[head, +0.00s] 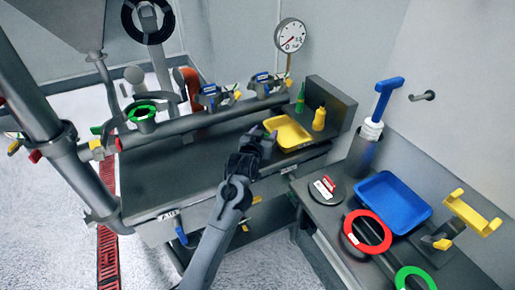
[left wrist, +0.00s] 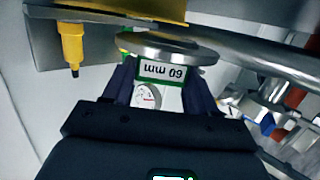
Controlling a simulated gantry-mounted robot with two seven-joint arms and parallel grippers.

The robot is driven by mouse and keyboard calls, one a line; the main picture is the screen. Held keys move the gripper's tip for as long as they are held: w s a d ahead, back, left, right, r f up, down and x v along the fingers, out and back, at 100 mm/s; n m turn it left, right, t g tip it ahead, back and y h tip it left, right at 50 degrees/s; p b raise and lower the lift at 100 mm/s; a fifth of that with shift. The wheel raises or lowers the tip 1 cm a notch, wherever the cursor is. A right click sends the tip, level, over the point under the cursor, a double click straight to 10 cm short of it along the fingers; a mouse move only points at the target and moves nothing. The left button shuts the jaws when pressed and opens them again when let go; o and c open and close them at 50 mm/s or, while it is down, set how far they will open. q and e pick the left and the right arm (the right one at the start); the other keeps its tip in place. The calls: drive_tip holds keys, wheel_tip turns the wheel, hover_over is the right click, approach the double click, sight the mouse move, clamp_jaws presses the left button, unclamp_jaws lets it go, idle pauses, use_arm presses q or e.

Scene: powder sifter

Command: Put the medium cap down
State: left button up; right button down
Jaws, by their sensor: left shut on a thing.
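My left gripper (head: 262,142) is in front of the yellow tray (head: 288,133) on the dark bench. In the left wrist view, the left gripper (left wrist: 160,85) is shut on the medium cap, a round metal disc (left wrist: 170,46) with a green-framed label (left wrist: 162,72) reading "60 mm" upside down. The disc shows just beyond the fingers, close to a yellow surface that looks like the tray. I cannot tell whether they touch. In the head view the cap is mostly hidden by the gripper. My right gripper is in neither view.
A yellow bottle (head: 319,119) and a green bottle (head: 300,98) stand behind the tray. A pipe with valves (head: 210,112) runs along the bench's back. On the right bench are a blue tray (head: 393,202), a red ring (head: 367,231) and a black disc (head: 326,190).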

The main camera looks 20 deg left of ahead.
use_arm(q)
drive_tip(key=shift+a+f, duration=0.4)
drive_tip(key=shift+a, duration=0.2)
drive_tip(key=shift+a+f, duration=0.4)
drive_tip(key=shift+a, duration=0.2)
drive_tip(key=shift+d+f+b, duration=0.1)
drive_tip(key=shift+f+b, duration=0.8)
drive_tip(key=shift+f, duration=1.05)
drive_tip(key=o, duration=1.2)
drive_tip(key=shift+f, duration=0.1)
